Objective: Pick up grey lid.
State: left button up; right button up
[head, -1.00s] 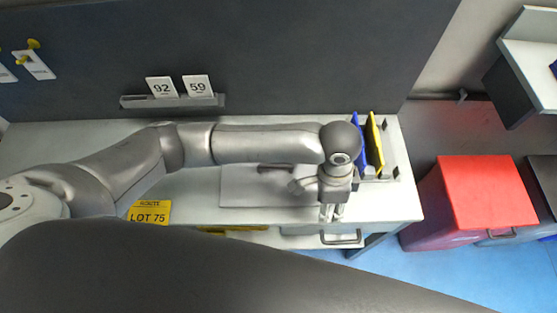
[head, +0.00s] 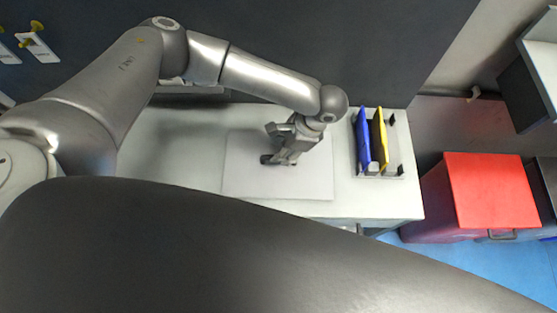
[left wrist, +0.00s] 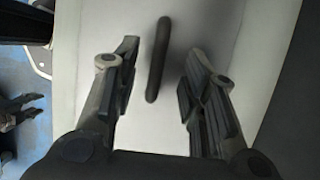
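The grey lid (head: 312,184) is a flat pale square panel lying on the white table. Its dark bar handle shows in the left wrist view (left wrist: 158,62) and is partly hidden by the gripper in the head view. My left gripper (head: 276,155) is over the lid at the handle. In the left wrist view my left gripper (left wrist: 161,68) is open, with one finger on each side of the handle. Both fingers look apart from it. The pale lid surface (left wrist: 215,25) fills the background there. My right gripper is not in view.
A rack with a blue panel (head: 362,138) and a yellow panel (head: 379,140) stands right of the lid on the table (head: 180,135). A red-topped bin (head: 490,190) is on the floor at right. A dark wall rises behind the table.

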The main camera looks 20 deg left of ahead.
pick_arm(q)
jog(key=shift+f, duration=0.4)
jog(key=p+x, duration=0.1)
jog(key=x, duration=0.2)
jog(key=shift+d+f+p, duration=0.1)
jog(key=shift+f+p, duration=0.15)
jog(key=shift+p, duration=0.1)
jog(key=shift+s+f, duration=0.1)
jog(key=shift+f, duration=0.35)
grip_shut()
